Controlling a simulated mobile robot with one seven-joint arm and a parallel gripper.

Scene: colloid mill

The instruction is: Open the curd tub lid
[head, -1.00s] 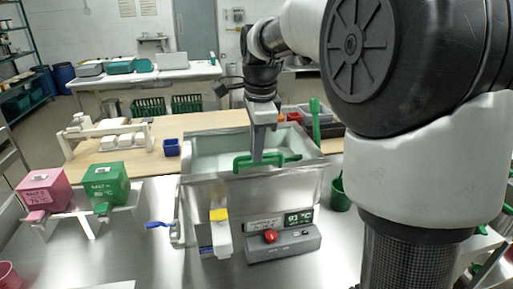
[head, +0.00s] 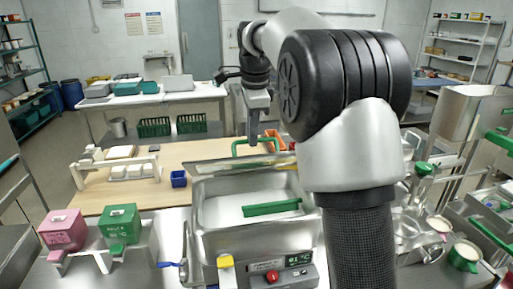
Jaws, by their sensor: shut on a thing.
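The curd tub (head: 258,237) is a steel basin at front centre, with white contents and a green bar (head: 271,208) showing inside. Its metal lid (head: 235,163) is seen nearly edge-on along the tub's back rim, tilted up, and the tub's mouth is uncovered. A green handle (head: 240,146) stands on the lid's far side. My gripper (head: 254,141) points down at this handle and is shut on it. The fingertips are small and partly hidden behind the lid's edge.
A control box (head: 276,277) with a red knob and a display sits at the tub's front. Pink (head: 63,229) and green (head: 119,222) boxes stand left on a white rack. Jugs and cups crowd the right.

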